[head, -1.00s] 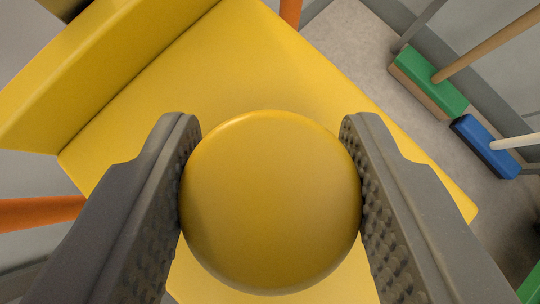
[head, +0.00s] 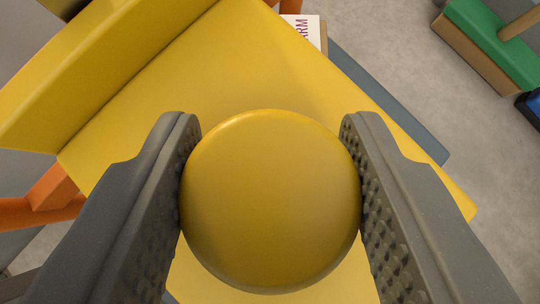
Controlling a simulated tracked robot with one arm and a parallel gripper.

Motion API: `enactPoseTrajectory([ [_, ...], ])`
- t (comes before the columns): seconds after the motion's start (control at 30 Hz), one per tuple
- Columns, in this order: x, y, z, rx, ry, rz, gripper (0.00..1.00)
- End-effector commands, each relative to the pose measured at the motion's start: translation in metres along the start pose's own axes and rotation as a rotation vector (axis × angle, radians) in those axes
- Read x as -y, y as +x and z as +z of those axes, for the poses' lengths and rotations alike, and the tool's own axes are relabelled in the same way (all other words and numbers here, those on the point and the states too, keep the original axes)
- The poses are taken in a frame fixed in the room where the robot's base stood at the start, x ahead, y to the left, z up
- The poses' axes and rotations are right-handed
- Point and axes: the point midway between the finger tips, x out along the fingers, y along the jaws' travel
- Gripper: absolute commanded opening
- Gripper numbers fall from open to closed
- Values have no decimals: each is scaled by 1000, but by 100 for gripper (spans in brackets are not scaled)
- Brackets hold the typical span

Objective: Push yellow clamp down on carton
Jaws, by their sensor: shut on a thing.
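The yellow clamp (head: 240,75) is a broad flat plate with a raised bar along its upper left side and a round yellow knob (head: 270,200) in front. My gripper (head: 270,200) is shut on the knob, one ridged finger on each side. A small part of a brown box (head: 323,38), with a white label reading "ARM" in purple, shows past the plate's upper edge; it may be the carton. The plate hides most of it, and I cannot tell whether the two touch.
A grey-blue flat surface (head: 410,127) shows beyond the plate's right edge. An orange bar (head: 45,203) shows at the left. On the grey floor at the upper right lie a green broom head (head: 492,40) and part of a blue one (head: 532,105). Floor between is clear.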

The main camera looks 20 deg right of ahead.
Motion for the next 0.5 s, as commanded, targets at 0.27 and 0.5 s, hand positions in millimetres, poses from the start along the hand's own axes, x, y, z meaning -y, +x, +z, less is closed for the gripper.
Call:
enactPoseTrajectory([
  [0.27,0,21,24,3,-2,0,1],
  [0.5,1,25,26,2,-2,-1,1],
])
